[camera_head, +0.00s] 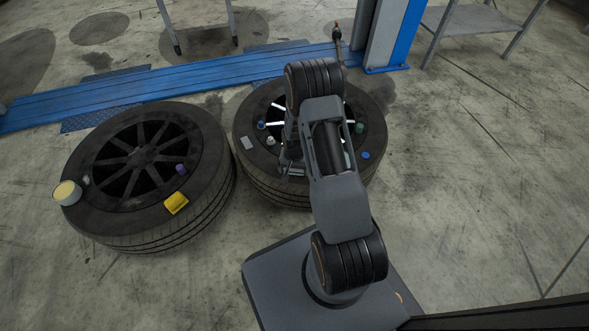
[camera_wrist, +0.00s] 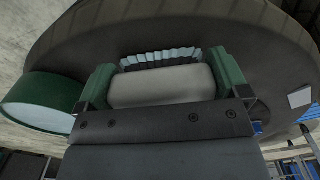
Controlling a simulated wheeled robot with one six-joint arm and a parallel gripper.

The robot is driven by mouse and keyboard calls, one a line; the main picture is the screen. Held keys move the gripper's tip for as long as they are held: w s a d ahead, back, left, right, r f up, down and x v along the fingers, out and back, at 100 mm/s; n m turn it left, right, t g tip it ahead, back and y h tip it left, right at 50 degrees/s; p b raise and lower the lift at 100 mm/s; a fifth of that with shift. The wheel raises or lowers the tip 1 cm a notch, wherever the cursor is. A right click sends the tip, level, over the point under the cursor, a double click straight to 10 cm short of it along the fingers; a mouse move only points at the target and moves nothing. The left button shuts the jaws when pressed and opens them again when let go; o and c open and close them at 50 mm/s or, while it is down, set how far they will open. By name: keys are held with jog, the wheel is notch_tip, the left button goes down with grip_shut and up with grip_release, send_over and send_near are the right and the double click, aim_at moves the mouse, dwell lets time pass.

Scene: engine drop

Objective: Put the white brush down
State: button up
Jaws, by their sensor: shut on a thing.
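The white brush (camera_wrist: 160,88) fills the middle of the wrist view, with its pale bluish bristles (camera_wrist: 160,57) along the upper edge. My gripper (camera_wrist: 163,80) is shut on it, one green finger pad at each end of the white body. A dark tyre (camera_wrist: 285,60) lies close behind the brush; I cannot tell if they touch. In the head view my gripper (camera_head: 291,166) is low at the right tyre (camera_head: 262,182), near its front left side. My arm hides part of it, and the brush cannot be made out there.
The right tyre carries a grey card (camera_head: 247,143), a blue round piece (camera_head: 365,155) and several small items. The left tyre (camera_head: 112,215) carries a pale tin (camera_head: 67,192), a yellow box (camera_head: 176,203) and a purple piece (camera_head: 181,169). A green-sided round container (camera_wrist: 40,105) stands beside my gripper.

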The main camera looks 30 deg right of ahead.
jog(key=shift+f, duration=0.15)
jog(key=o, duration=0.5)
notch_tip(320, 180, up, 11)
jog(key=p, duration=0.5)
jog(key=shift+r, duration=0.2)
jog(key=s+a+r+n+t, duration=0.15)
jog(key=s+a+r, duration=0.25)
jog(key=r, duration=0.7)
jog(key=s+a+r+n+t, duration=0.1)
jog(key=s+a+r+n, duration=0.25)
jog(key=r, duration=0.75)
jog(key=shift+n, duration=0.9)
jog(key=s+r, duration=0.1)
jog(key=s, duration=0.1)
jog(key=s+a+r, duration=0.1)
jog(key=s+r, duration=0.1)
jog(key=s, duration=0.1)
jog(key=s+r, duration=0.1)
jog(key=s, duration=0.2)
jog(key=shift+a+r, duration=0.3)
jog(key=shift+r, duration=0.05)
